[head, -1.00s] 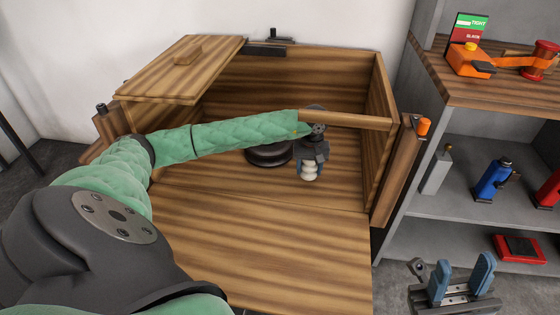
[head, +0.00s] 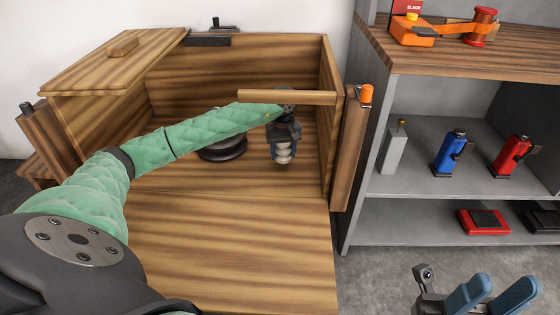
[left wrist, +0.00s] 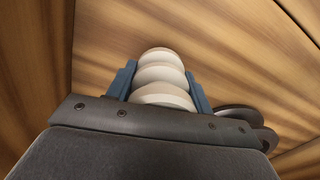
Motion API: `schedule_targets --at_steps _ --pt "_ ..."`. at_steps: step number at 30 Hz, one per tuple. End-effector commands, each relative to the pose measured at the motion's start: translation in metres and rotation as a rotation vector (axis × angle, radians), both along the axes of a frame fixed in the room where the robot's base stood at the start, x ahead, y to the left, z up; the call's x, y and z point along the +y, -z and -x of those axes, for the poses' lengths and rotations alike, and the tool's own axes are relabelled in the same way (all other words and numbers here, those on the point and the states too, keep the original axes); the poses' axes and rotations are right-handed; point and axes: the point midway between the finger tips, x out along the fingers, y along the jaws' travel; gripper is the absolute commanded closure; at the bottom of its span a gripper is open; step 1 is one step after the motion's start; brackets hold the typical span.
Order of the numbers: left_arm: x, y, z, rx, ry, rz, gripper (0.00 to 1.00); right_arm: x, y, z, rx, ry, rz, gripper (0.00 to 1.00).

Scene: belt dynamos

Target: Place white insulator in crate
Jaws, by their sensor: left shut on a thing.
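The white insulator (head: 283,154) is a stack of rounded white discs. My left gripper (head: 283,146) is shut on it inside the wooden crate (head: 235,240), near the right wall. In the left wrist view the insulator (left wrist: 162,77) stands between the two blue fingers (left wrist: 162,88), with wood grain behind it. I cannot tell whether its lower end touches the crate floor. My right gripper (head: 475,298) is at the bottom right of the head view, outside the crate, with its two blue fingers apart and nothing between them.
A dark round disc-shaped object (head: 222,149) lies in the crate left of my left gripper. A wooden bar (head: 287,97) crosses above. A grey shelf (head: 400,215) stands right, holding a blue bottle-like item (head: 449,153), a red one (head: 511,155) and an orange tool (head: 414,30).

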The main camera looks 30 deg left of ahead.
Motion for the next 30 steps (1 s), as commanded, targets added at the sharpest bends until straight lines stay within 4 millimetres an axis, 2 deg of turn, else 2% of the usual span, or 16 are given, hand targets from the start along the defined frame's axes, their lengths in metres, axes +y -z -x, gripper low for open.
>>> schedule_targets --at_steps 10,22,23,24,26,30 --pt "-0.001 0.037 0.001 0.001 0.001 0.0 0.82 0.003 0.013 -0.001 0.006 0.007 0.019 0.64" --pt "0.0 0.041 0.0 0.0 0.0 0.0 0.82 0.003 0.014 -0.001 0.01 0.009 0.023 0.64" --pt "0.0 0.041 0.0 0.0 0.0 0.0 0.45 0.003 0.014 -0.001 0.01 0.009 0.023 0.64" --pt "0.0 0.041 0.0 0.0 0.0 0.0 0.37 0.003 0.014 -0.001 0.01 0.008 0.024 0.64" --pt "0.0 0.041 0.0 0.0 0.0 0.0 0.27 0.003 0.014 -0.001 0.01 0.008 0.025 0.64" --pt "0.0 0.041 0.0 0.0 0.0 0.0 0.27 0.003 0.014 -0.001 0.008 0.008 0.026 0.64"
